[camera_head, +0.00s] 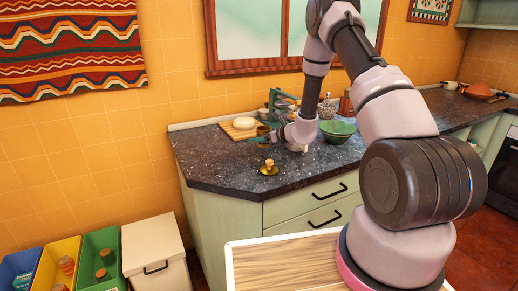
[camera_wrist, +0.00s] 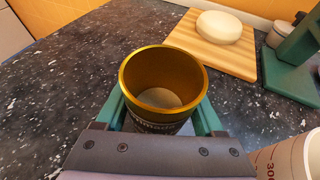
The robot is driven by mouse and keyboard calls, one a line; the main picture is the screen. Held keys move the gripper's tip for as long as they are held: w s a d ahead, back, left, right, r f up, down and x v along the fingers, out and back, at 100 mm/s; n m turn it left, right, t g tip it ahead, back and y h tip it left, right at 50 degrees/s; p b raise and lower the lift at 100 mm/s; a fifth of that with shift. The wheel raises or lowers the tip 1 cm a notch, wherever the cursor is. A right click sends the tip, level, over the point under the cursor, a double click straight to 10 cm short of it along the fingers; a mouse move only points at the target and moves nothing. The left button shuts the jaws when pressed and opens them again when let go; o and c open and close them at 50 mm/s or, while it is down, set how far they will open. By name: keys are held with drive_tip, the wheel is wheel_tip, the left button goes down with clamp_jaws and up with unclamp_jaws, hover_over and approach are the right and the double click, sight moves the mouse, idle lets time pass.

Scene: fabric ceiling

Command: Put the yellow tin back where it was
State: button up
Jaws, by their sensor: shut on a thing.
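The yellow tin (camera_wrist: 163,62) is an open, empty round container with a golden rim and a dark patterned lower side. My gripper (camera_wrist: 163,108) has its green fingers on either side of the tin and is shut on it. In the head view the tin (camera_head: 263,130) shows small at the end of my gripper (camera_head: 258,138), over the left part of the dark counter (camera_head: 215,165). The tin looks close to upright. Its base is hidden, so I cannot tell whether it touches the counter.
A cutting board (camera_wrist: 185,37) with a white round piece (camera_wrist: 226,27) lies behind the tin. A green stand (camera_wrist: 290,75) is right of it, and a cup with red marks (camera_wrist: 292,160) is nearer. A brass dish with a cork-like knob (camera_head: 269,168) sits on the counter's front part.

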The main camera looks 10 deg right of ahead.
sight(260, 152)
drive_tip(key=shift+d+f, duration=0.1)
drive_tip(key=shift+f, duration=1.9)
drive_tip(key=shift+f, duration=0.15)
